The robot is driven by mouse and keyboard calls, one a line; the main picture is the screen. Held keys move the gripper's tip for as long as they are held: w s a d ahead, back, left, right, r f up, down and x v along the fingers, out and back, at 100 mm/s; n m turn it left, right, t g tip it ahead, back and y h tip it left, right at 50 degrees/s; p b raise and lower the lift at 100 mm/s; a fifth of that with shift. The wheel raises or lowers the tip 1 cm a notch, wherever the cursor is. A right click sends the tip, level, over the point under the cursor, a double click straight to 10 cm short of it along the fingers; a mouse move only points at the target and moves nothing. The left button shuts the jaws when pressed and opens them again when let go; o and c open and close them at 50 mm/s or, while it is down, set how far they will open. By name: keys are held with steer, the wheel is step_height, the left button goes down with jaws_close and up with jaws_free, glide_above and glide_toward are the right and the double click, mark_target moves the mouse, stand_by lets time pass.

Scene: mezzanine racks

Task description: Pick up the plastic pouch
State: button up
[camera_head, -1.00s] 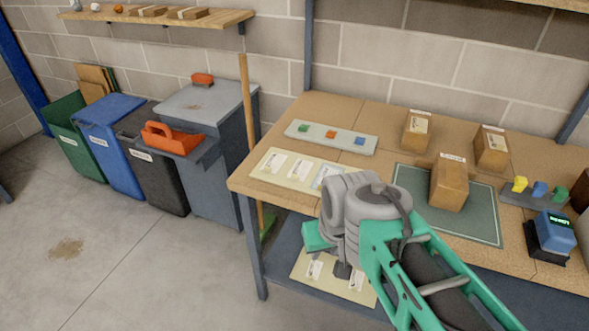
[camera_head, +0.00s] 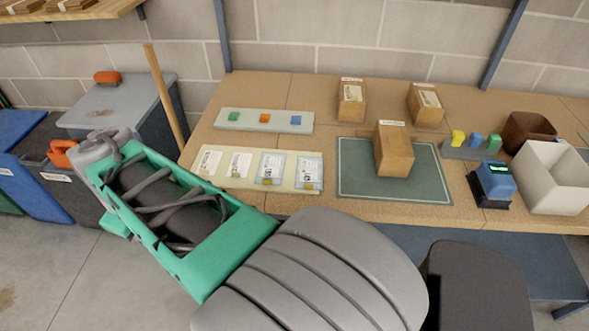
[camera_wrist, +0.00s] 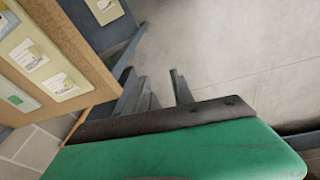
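Two clear bluish pouches with white labels, a left one (camera_head: 270,167) and a right one (camera_head: 308,171), lie flat on the right half of a cream board (camera_head: 240,182) at the table's front left. Two paler labelled packets, one left (camera_head: 208,161) and one right (camera_head: 239,164), lie beside them. I cannot tell which is the plastic pouch meant. In the wrist view, the board (camera_wrist: 22,32) is at the left edge, off to the side of my gripper (camera_wrist: 165,92). Its dark fingers look apart, with nothing seen between them. The head view does not show the fingertips.
A grey strip (camera_head: 290,121) with coloured blocks lies behind the board. A green mat (camera_head: 350,185) bears a carton (camera_head: 394,150). A blue device (camera_head: 494,181) and a white bin (camera_head: 550,178) stand right. A wooden pole (camera_head: 166,98) leans at the table's left end.

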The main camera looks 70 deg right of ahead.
steer(key=s+d+g, duration=0.1)
steer(key=s+d, duration=0.2)
steer(key=d, duration=0.4)
steer(key=s+d, duration=0.3)
steer(key=d, duration=0.5)
steer(key=n+g+y+p, duration=0.1)
steer(key=n+p, duration=0.1)
glide_toward(305, 189)
step_height(305, 189, down, 7)
steer(key=shift+w+r+p, duration=0.15)
steer(key=shift+p, duration=0.35)
jaws_close()
